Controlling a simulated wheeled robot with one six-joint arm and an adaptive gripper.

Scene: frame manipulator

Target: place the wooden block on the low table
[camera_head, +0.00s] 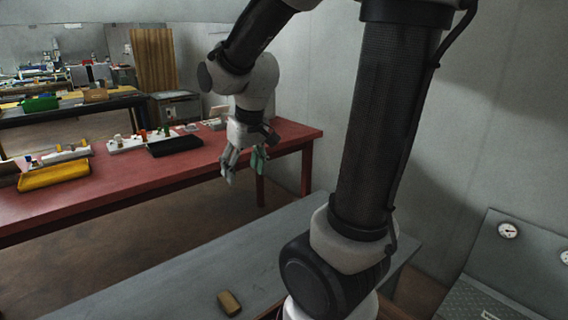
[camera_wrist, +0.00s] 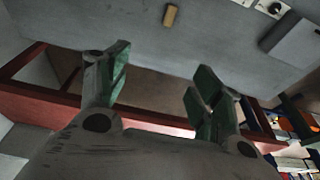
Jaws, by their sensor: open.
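The wooden block (camera_head: 229,302) is a small tan-brown piece lying on the low grey table (camera_head: 178,276), near the bottom of the head view. In the wrist view the block (camera_wrist: 170,15) shows near the top edge, on the grey tabletop (camera_wrist: 222,42). My gripper (camera_head: 243,167) is open and empty, with green pads on its fingers. It hangs in the air beyond the far edge of the grey table, near the red table, well apart from the block. Both fingers of my gripper (camera_wrist: 158,82) show in the wrist view with clear space between them.
A red table (camera_head: 140,181) stands behind, holding a yellow bin (camera_head: 54,175), a black tray (camera_head: 175,145) and small items. A grey panel with gauges (camera_head: 508,230) stands at the right. A wall closes the right side. Most of the grey tabletop looks clear.

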